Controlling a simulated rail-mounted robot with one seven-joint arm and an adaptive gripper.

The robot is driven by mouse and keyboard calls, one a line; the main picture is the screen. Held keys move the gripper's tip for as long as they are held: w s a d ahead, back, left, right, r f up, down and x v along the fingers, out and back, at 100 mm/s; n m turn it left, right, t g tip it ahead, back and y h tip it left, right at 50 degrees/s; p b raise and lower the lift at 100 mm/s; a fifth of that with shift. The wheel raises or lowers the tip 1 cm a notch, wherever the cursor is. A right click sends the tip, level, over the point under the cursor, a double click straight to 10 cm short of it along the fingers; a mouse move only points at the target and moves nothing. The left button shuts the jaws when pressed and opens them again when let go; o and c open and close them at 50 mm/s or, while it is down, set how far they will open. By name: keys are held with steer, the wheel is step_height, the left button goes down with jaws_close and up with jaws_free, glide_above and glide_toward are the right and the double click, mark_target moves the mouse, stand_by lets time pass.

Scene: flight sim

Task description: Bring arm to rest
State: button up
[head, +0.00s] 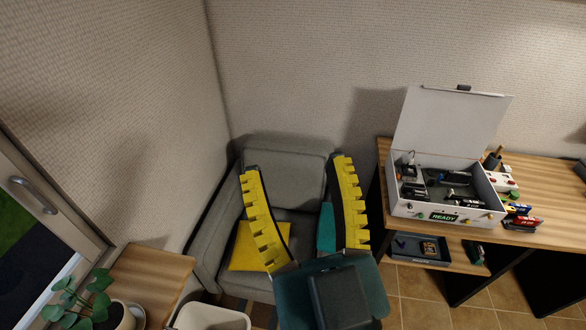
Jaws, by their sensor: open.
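My gripper (296,166) is in the head view, low and centre, with its two toothed yellow fingers spread wide and pointing up the picture. It is open, and nothing shows between its fingers except the chair behind. The dark teal body of the gripper fills the bottom centre. My gripper appears in front of a grey armchair (288,155); whether it touches the chair cannot be told. The rest of my arm is out of view or hidden.
A wooden desk (557,205) at right bears an open white case (405,209) marked READY and small coloured toy-like items (521,222). A tray (398,256) lies below. At left are a side table (155,275), a plant (75,300) and a bin (205,318).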

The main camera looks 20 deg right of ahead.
step_height(320, 180, up, 11)
steer(key=p, duration=1.1)
steer(key=shift+r, duration=0.2)
